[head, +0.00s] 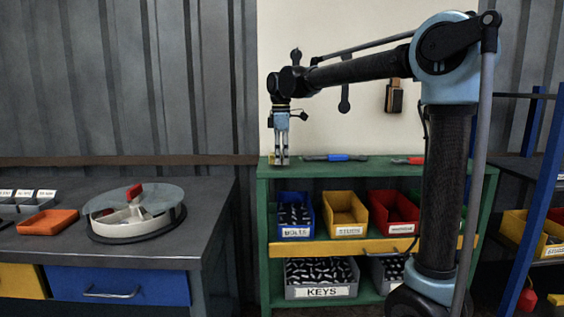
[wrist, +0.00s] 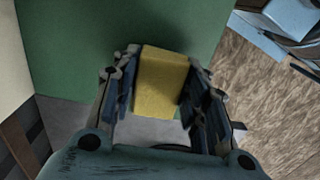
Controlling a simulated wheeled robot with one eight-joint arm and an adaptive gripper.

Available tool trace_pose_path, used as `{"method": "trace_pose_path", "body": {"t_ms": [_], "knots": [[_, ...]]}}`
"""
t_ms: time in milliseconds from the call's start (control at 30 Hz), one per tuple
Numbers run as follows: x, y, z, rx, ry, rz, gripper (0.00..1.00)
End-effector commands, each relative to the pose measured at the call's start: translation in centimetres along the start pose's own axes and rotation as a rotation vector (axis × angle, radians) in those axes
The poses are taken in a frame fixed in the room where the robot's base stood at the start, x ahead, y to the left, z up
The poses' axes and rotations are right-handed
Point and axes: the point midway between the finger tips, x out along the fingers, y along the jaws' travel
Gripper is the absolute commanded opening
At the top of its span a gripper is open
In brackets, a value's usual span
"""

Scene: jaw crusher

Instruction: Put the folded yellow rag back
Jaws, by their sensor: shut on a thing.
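My gripper (head: 282,160) points straight down over the left end of the top of the green shelf unit (head: 385,171). In the wrist view the folded yellow rag (wrist: 162,84) is a thick block between my two fingers, and they are shut on it. Part of the green shelf top (wrist: 75,40) shows beyond the rag. In the head view the rag is too small and too covered by the fingers to make out clearly. I cannot tell whether the rag touches the shelf top.
Blue-handled (head: 335,157) and red-handled (head: 408,160) tools lie on the same top, to the right. Labelled bins, blue (head: 295,232), yellow (head: 349,230) and red, stand below. A dark bench (head: 190,222) with an orange tray (head: 48,221) and a round divided container (head: 125,228) is at left.

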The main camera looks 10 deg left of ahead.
Motion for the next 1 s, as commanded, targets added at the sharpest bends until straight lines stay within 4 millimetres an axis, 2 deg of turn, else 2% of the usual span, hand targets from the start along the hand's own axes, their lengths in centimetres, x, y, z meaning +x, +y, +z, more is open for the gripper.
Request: {"method": "trace_pose_path", "body": {"t_ms": [133,467,500,567,1000], "knots": [[1.6,0.0,0.0,0.000,0.000,0.000,0.18],[1.8,0.0,0.0,0.000,0.000,0.000,0.18],[1.8,0.0,0.0,0.000,0.000,0.000,0.48],[1.7,0.0,0.0,0.001,0.000,0.000,0.61],[1.3,0.0,0.1,0.002,0.000,0.000,0.61]]}}
